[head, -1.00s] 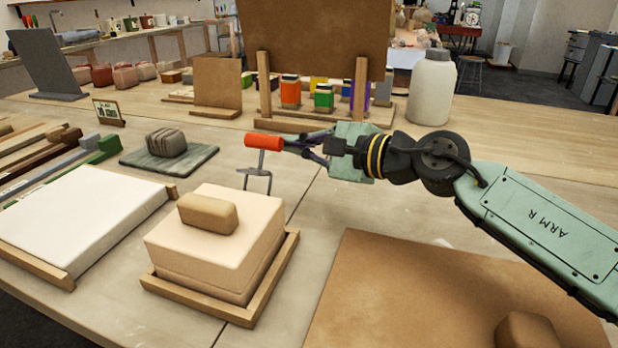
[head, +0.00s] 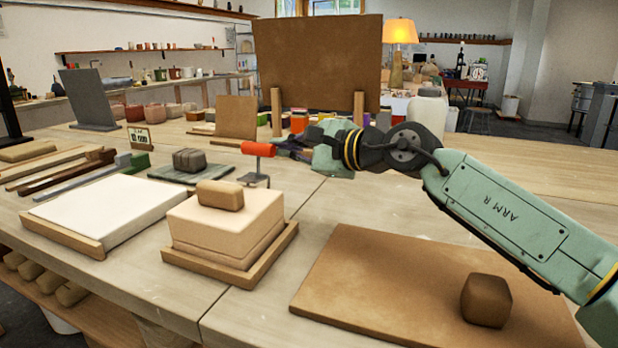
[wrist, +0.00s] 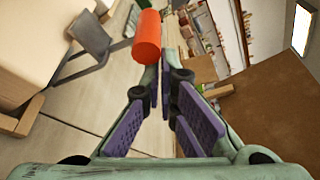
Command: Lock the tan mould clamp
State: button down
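The tan mould (head: 225,230) is a pale block in a wooden tray with a tan lump (head: 220,195) on top. The clamp stands at its back right corner, with a grey metal base (head: 254,180) and a red-orange handle (head: 258,149) raised above it. The handle shows in the wrist view (wrist: 147,36), with the grey metal part (wrist: 92,36) at left. My gripper (head: 287,149) is right beside the handle. In the wrist view the purple-padded fingers (wrist: 170,85) have a narrow empty gap; the handle lies past the left fingertip, not between the pads. Contact cannot be told.
A white slab (head: 110,205) lies left of the mould. A brown board (head: 370,285) with a brown lump (head: 486,300) lies at front right. A grey block on a slab (head: 188,160) and an upright brown panel (head: 318,65) stand behind.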

jog(key=shift+s+a+r, duration=0.1)
jog(key=shift+s+a, duration=0.1)
jog(key=shift+s, duration=0.1)
jog(key=shift+r, duration=0.1)
dwell(0.3)
